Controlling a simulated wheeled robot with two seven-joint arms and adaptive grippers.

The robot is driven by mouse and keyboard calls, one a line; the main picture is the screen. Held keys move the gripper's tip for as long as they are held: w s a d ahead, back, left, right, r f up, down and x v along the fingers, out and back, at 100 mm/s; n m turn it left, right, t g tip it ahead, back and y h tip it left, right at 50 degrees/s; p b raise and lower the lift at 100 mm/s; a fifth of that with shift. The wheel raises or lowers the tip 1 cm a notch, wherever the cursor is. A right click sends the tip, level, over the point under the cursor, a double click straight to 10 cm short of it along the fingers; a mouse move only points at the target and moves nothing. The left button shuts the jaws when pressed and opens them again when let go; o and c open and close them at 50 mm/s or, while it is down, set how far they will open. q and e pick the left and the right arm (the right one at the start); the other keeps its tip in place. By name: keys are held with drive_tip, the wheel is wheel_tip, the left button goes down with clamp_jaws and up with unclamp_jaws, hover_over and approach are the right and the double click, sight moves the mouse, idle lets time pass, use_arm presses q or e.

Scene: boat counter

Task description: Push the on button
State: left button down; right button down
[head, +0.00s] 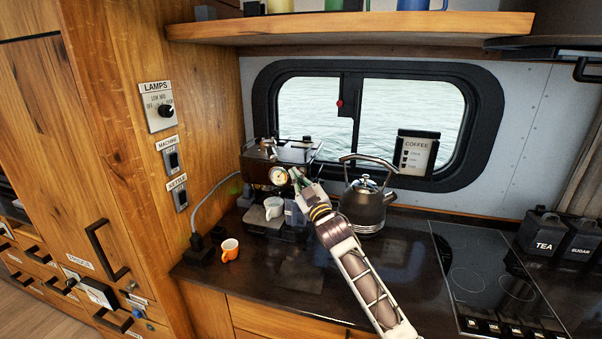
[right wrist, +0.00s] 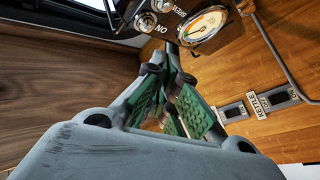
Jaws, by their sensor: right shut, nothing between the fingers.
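The coffee machine (head: 262,172) stands on the dark counter by the wooden side wall, with a round gauge (head: 278,175) on its front. In the right wrist view the gauge (right wrist: 205,27) shows beside round silver buttons. One button (right wrist: 145,22) sits next to lettering that reads ON upside down. My right gripper (head: 296,178) is in front of the machine's face, right of the gauge, and covers part of it. In the right wrist view its green-padded fingers (right wrist: 172,52) are shut and empty, with tips close to the panel near the ON lettering. I cannot tell if they touch it.
A kettle (head: 367,206) stands just right of my right gripper. Wall switches (head: 173,159) are at left, a cooktop (head: 490,275) at right.

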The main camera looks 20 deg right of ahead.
drive_tip(key=shift+s+a+p, duration=0.15)
drive_tip(key=shift+s+a, duration=0.45)
drive_tip(key=shift+s, duration=0.3)
drive_tip(key=shift+s+a+p, duration=0.15)
drive_tip(key=shift+s+a, duration=0.45)
drive_tip(key=shift+s, duration=0.3)
